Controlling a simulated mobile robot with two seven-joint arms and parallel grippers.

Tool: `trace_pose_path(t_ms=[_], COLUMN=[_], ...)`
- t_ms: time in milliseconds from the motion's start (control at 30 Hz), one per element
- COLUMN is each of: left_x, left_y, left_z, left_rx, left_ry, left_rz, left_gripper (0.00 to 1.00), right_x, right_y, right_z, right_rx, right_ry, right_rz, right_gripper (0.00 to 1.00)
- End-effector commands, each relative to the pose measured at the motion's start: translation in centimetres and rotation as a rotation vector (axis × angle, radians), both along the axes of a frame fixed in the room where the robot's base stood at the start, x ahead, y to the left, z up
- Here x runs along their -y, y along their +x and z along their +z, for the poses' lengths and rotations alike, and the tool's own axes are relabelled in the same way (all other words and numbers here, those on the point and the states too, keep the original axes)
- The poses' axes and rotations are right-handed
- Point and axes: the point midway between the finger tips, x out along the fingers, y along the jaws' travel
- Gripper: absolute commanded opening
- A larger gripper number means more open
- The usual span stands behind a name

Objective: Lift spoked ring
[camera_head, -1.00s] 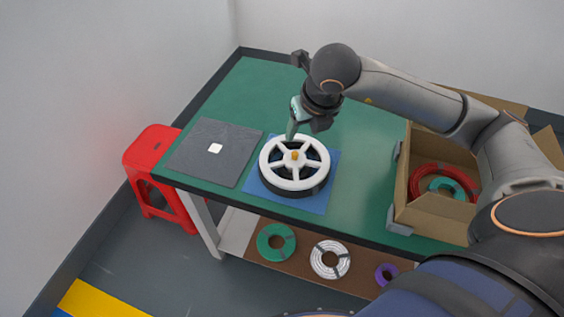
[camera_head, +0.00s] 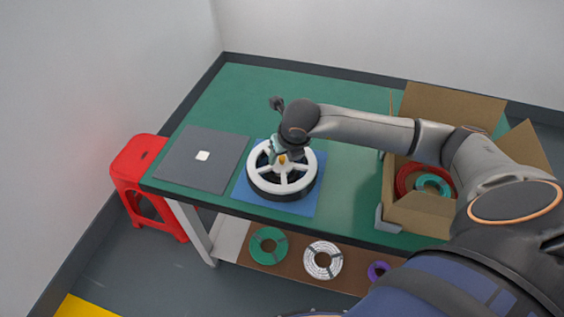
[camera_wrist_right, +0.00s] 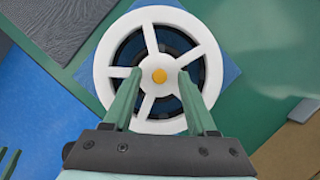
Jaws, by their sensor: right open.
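The white spoked ring (camera_head: 304,161) lies flat on top of a dark round body on a blue mat on the green table. In the right wrist view my right gripper (camera_wrist_right: 159,74) is open, with one green finger on each side of the hub. Whether the fingers touch the ring is unclear.
An open cardboard box (camera_head: 420,214) with red and green coils stands at the right. Coils lie on the lower shelf. A red stool (camera_head: 138,160) stands left of the table.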

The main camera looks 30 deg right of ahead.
Motion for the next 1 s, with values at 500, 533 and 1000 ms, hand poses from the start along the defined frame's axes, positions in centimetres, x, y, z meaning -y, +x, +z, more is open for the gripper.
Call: trace_pose_path(t_ms=[500, 533, 1000], left_x=[-0.02, -0.02, -0.03], left_y=[0.02, 0.02, 0.01], left_z=[0.0, 0.0, 0.0], left_rx=[0.0, 0.0, 0.0], left_ry=[0.0, 0.0, 0.0], left_rz=[0.0, 0.0, 0.0], left_gripper=[0.5, 0.5, 0.5], right_x=[0.0, 0.0, 0.0], right_y=[0.0, 0.0, 0.02], right_z=[0.0, 0.0, 0.03], right_rx=[0.0, 0.0, 0.001], right_ry=[0.0, 0.0, 0.0], right_rz=[0.0, 0.0, 0.0], right_gripper=[0.21, 0.18, 0.0])
